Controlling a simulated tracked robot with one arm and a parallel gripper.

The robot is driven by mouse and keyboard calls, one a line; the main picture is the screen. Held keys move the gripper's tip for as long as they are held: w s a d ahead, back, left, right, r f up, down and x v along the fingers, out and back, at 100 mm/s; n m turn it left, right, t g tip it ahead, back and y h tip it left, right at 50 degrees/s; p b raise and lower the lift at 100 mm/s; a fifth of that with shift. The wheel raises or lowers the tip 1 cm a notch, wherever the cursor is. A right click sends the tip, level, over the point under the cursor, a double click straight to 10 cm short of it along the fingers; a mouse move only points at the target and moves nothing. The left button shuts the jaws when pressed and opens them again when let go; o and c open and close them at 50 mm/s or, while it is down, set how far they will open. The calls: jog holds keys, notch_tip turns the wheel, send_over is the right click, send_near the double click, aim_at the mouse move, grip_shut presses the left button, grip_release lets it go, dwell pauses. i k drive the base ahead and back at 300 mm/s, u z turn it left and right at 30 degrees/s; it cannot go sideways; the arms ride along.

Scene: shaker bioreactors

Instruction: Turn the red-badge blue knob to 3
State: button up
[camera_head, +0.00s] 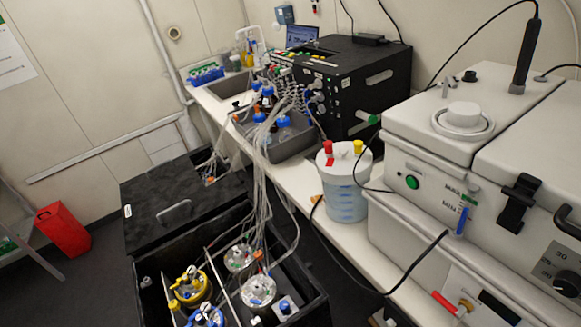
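I cannot pick out a blue knob with a red badge for certain. A dark round knob (568,284) sits on a grey scale panel (550,262) with numbers around it, at the lower right edge of the view. Its colour and any badge are too unclear to tell, and the frame edge cuts the panel off. A small blue upright handle (462,220) is on the front of the beige machine (440,160). My gripper is not in view.
A white bench (300,187) holds a lidded bucket (343,190), a grey tray (278,150) of blue-capped bottles and a black box (345,85). Tubes run to an open black case (320,300) with vessels. A red bin (62,228) stands left. A black cable loops before the machine.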

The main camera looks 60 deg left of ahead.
aim_at(284, 306)
jog(key=z, duration=0.05)
jog(key=i, duration=1)
jog(key=u, duration=1.15)
